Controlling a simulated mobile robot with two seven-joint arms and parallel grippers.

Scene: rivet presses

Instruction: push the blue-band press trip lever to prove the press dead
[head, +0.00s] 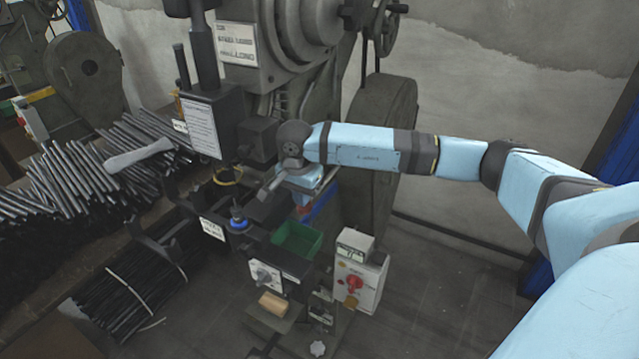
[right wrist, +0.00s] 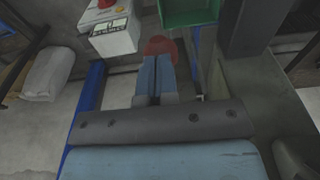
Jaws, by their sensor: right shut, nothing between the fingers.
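The press (head: 300,40) is a large dark machine in the middle of the head view, with a blue strip (head: 322,203) low on its side. My right gripper (head: 304,197) points down beside the press; its two light-blue fingers (right wrist: 156,78) are shut together with nothing between them. A red piece (right wrist: 160,46), perhaps the trip lever's end, lies at or just beyond the fingertips. It shows as a small red patch in the head view (head: 304,209). Whether the fingers touch it I cannot tell. The rest of the lever is hidden. My left gripper is not in view.
A green tray (head: 297,241) sits just in front of the gripper. A white control box (head: 362,276) with a red switch stands right of it; it also shows in the right wrist view (right wrist: 114,36). Bundles of dark rods (head: 75,185) lie at left. Floor at right is clear.

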